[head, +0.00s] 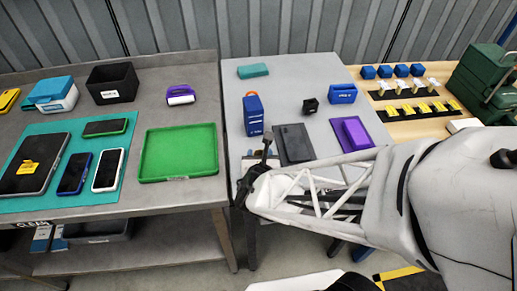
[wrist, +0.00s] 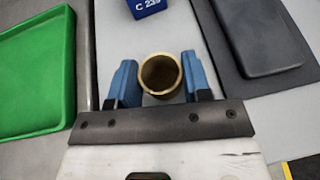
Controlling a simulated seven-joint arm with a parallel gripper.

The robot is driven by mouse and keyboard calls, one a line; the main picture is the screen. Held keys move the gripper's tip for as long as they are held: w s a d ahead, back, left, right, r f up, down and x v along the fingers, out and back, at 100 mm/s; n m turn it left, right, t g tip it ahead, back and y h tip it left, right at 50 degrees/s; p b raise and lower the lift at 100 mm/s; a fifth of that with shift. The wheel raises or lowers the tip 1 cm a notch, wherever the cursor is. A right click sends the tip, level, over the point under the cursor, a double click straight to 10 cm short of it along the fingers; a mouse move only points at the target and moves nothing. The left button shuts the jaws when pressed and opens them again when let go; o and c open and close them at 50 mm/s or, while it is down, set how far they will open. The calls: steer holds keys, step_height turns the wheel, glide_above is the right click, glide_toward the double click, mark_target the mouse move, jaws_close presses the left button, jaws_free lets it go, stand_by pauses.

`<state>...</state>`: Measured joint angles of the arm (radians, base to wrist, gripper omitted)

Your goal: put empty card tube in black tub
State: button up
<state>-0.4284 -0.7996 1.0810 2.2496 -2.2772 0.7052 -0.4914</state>
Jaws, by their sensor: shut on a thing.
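The card tube (wrist: 160,76) is a short brown ring in the wrist view, its open end facing the camera and its inside looking empty. My gripper (wrist: 158,65) is shut on it, with one blue finger on each side. In the head view my gripper (head: 259,160) is at the near left part of the light grey table; the tube is hard to make out there. The black tub (head: 112,84) is an open box with a white label, at the back of the darker left bench, far to the left of my gripper. Its floor is not clearly visible.
A green tray (head: 178,153) lies between my gripper and the tub. A purple-and-white item (head: 180,95) stands right of the tub, a blue-and-white box (head: 52,94) left. A teal mat (head: 40,190) holds several devices. A blue box (head: 253,115) stands beyond my gripper.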

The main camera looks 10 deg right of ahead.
steer(key=shift+f, duration=0.4)
steer(key=o, duration=0.9)
steer(key=shift+r, duration=0.1)
steer(key=shift+v, duration=3.95)
